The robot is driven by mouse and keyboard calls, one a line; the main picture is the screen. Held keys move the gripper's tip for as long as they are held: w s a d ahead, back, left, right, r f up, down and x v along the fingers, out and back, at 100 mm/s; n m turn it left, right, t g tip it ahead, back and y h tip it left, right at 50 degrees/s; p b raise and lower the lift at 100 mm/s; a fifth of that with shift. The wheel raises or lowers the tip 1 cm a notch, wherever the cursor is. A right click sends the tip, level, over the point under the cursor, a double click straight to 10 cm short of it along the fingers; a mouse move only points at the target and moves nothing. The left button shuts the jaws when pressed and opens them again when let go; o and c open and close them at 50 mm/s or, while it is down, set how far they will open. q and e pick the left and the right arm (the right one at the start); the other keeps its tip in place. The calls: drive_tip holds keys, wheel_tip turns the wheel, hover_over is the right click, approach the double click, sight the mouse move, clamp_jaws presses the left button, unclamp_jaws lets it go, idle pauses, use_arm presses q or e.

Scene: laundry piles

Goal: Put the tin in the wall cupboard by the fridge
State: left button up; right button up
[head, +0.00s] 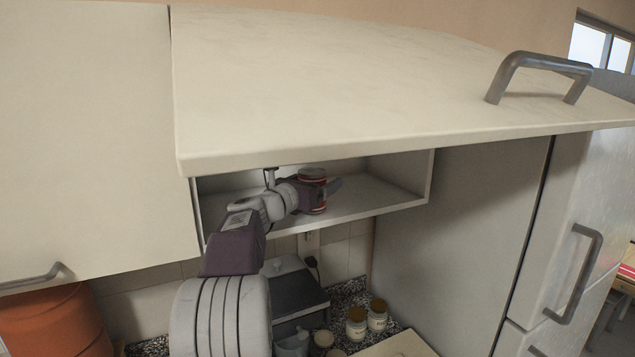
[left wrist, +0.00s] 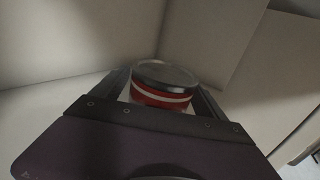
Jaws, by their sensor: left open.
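The tin (head: 313,190), red with a pale band and a dark lid, stands upright on the shelf inside the wall cupboard (head: 385,205) by the fridge (head: 575,210). The tin also shows in the left wrist view (left wrist: 163,86), between the jaws. The cupboard's flap door is raised open above it. My left gripper (head: 318,190) reaches into the cupboard and is open around the tin. The tin's lower part is hidden by the gripper in the left wrist view. My right gripper is not in view.
The raised door (head: 380,90) with a metal handle hangs just above my left arm. A closed cupboard (head: 85,130) is to the left. Below are a grey appliance (head: 297,290), jars (head: 377,314) and an orange container (head: 55,322). Shelf room is free right of the tin.

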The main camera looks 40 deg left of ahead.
use_arm(q)
drive_tip(key=shift+s, duration=0.15)
drive_tip(key=s+b, duration=0.1)
drive_tip(key=s, duration=0.2)
drive_tip(key=s+b, duration=0.1)
drive_tip(key=s, duration=0.3)
drive_tip(key=s+d+b, duration=0.1)
drive_tip(key=s, duration=0.3)
drive_tip(key=shift+d, duration=0.1)
drive_tip(key=shift+s+d+b, duration=0.1)
drive_tip(key=shift+s+b, duration=0.2)
drive_tip(key=shift+s, duration=0.05)
